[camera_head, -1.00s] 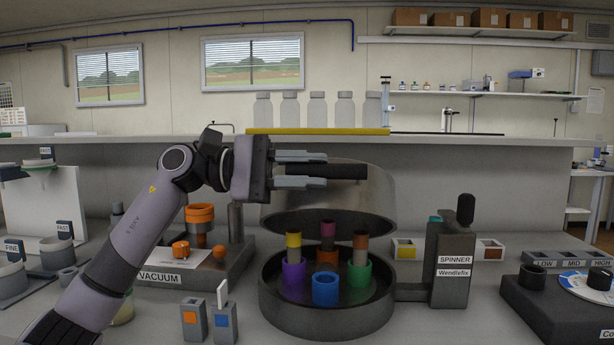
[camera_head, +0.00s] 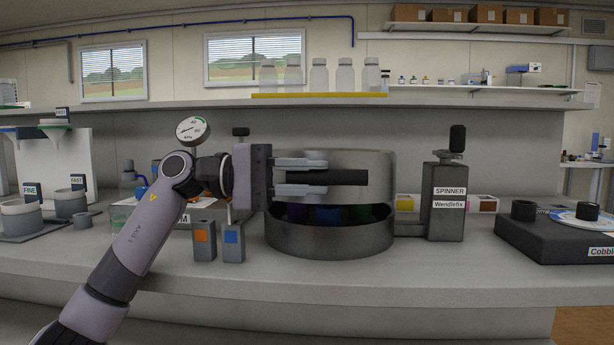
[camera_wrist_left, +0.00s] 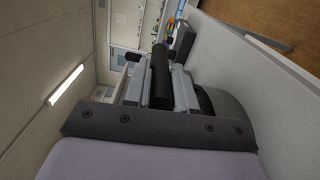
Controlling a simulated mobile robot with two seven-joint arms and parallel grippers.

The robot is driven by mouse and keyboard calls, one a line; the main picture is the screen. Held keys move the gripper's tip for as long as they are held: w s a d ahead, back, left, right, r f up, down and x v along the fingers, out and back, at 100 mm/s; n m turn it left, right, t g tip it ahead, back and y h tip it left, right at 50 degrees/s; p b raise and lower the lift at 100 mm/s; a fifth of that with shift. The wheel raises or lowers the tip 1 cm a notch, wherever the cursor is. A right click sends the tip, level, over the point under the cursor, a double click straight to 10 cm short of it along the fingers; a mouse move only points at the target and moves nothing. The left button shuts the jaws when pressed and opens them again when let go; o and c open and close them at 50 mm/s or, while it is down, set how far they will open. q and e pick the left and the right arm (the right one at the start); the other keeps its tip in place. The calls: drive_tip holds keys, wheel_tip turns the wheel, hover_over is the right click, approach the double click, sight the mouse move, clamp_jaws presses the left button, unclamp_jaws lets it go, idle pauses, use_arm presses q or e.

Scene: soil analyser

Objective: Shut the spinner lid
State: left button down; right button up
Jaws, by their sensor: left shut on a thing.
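The spinner is a round dark bowl (camera_head: 330,240) with a grey lid (camera_head: 375,172) above it, joined by an arm to the labelled spinner post (camera_head: 445,205). The lid is lowered close over the bowl, with a dark gap at the front through which coloured tube holders (camera_head: 327,214) dimly show. My left gripper (camera_head: 312,177) is shut on the lid's dark bar handle (camera_head: 345,177). In the left wrist view the fingers lie on both sides of the dark handle (camera_wrist_left: 162,77). My right gripper is not in view.
Two small grey holders with orange (camera_head: 202,240) and blue (camera_head: 232,242) squares stand left of the bowl. A pressure gauge (camera_head: 193,130) stands behind my arm. A dark unit with a dial (camera_head: 560,230) is at the right. The bench front (camera_head: 400,285) is clear.

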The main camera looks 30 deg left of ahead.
use_arm(q)
drive_tip(key=shift+f, duration=0.15)
drive_tip(key=c, duration=0.9)
unclamp_jaws()
drive_tip(key=shift+r, duration=0.25)
drive_tip(key=shift+r+p, duration=4)
drive_tip(key=shift+r, duration=5.8)
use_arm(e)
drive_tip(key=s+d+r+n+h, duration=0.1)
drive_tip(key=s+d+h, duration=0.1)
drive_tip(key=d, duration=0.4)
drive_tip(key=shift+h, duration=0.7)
